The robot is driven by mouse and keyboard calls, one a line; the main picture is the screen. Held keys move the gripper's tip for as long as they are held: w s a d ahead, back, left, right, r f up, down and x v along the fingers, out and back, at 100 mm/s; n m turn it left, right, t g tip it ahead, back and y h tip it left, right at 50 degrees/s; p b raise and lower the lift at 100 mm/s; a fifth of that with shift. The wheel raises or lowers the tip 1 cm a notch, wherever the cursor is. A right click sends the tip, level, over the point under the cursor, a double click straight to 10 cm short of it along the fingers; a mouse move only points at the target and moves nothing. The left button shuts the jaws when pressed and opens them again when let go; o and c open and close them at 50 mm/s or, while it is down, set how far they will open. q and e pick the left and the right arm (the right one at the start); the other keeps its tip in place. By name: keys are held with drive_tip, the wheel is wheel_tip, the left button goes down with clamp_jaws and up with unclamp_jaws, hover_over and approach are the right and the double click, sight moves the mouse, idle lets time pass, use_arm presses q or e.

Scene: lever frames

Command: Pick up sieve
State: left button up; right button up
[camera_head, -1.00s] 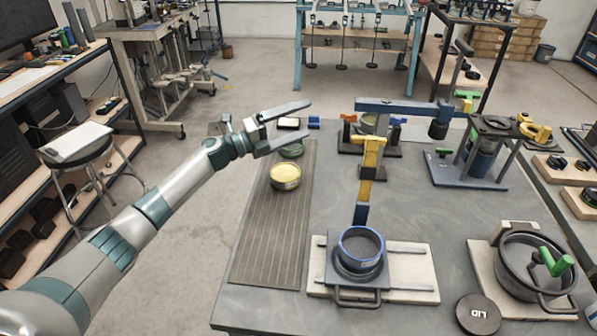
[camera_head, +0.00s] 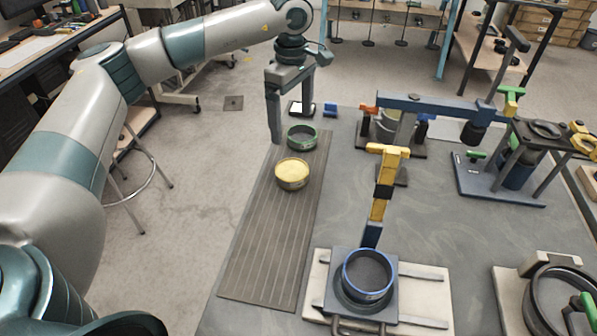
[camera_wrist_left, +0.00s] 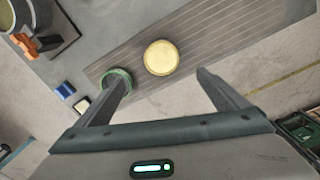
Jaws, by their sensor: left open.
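Several round sieve-like rings show. A green-rimmed ring (camera_head: 302,147) stands at the far end of the ribbed grey mat; it also shows in the left wrist view (camera_wrist_left: 110,72), partly behind a finger. A round tin with a yellow top (camera_head: 292,173) sits just nearer on the mat and shows between my fingers in the left wrist view (camera_wrist_left: 161,57). A blue-rimmed ring (camera_head: 368,277) sits on a square plate at the front. My left gripper (camera_head: 291,130) is open and empty, pointing down above the mat's far end. My right gripper is out of view.
The ribbed mat (camera_head: 262,243) is bare toward the front. A yellow lever (camera_head: 380,200) rises behind the blue-rimmed ring. A blue bar stand (camera_head: 420,106) spans the back right. A large dark pan (camera_head: 540,305) stands at the front right.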

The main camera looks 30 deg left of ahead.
use_arm(q)
drive_tip(key=shift+s, duration=0.15)
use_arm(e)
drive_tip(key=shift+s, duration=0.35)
use_arm(q)
drive_tip(key=p, duration=0.5)
hover_over(292, 177)
wheel_tip(292, 177, down, 11)
drive_tip(key=shift+f, duration=0.6)
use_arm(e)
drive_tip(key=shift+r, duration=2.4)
use_arm(q)
drive_tip(key=shift+f+p, duration=0.65)
drive_tip(key=shift+p, duration=0.2)
wheel_tip(292, 177, down, 3)
drive_tip(key=shift+r+p, duration=0.1)
drive_tip(key=shift+p, duration=0.7)
drive_tip(key=shift+f, duration=0.55)
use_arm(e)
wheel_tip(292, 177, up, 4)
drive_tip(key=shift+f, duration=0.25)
